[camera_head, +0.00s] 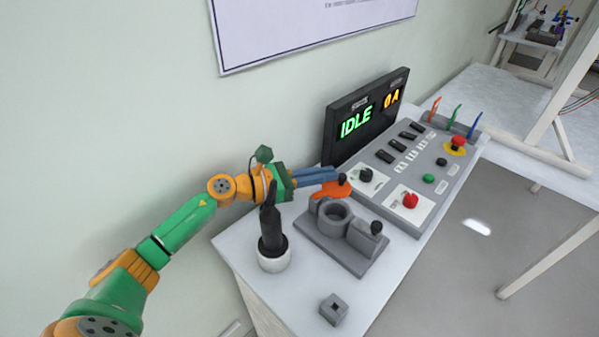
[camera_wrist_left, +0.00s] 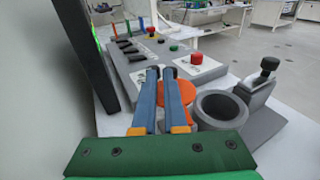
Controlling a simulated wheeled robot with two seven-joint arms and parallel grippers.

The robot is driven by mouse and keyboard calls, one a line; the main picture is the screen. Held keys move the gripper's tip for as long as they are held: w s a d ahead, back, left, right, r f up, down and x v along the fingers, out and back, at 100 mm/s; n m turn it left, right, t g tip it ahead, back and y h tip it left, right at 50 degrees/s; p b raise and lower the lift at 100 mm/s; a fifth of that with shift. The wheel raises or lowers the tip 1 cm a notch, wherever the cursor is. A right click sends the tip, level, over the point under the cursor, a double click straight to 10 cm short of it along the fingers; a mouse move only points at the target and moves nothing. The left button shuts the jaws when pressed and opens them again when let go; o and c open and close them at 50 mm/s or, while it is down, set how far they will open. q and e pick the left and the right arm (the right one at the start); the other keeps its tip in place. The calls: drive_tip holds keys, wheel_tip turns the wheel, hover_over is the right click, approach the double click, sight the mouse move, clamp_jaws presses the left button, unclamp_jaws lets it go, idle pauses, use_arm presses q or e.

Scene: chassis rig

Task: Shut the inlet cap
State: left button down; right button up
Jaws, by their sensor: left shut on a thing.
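The orange inlet cap (camera_head: 331,190) stands open behind the round grey inlet (camera_head: 334,213), at its hinge side. The inlet's bore is uncovered on its grey base plate. My left gripper (camera_head: 340,177) comes in from the left, its blue fingers shut on what looks like the cap's dark knob. In the left wrist view the fingers (camera_wrist_left: 160,73) reach over the orange cap (camera_wrist_left: 180,92), hiding part of it. The inlet (camera_wrist_left: 222,108) lies just right of it. A grey latch block with a black knob (camera_head: 376,228) stands at the inlet's other side. My right gripper is not in view.
A control panel (camera_head: 425,175) with switches and red buttons lies behind the inlet. A black screen (camera_head: 365,115) reading IDLE stands by the wall. A black-handled tool (camera_head: 271,232) in a white holder stands close to my left arm. A grey block (camera_head: 333,308) lies in front.

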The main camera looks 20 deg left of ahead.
use_arm(q)
drive_tip(key=shift+r, duration=0.25)
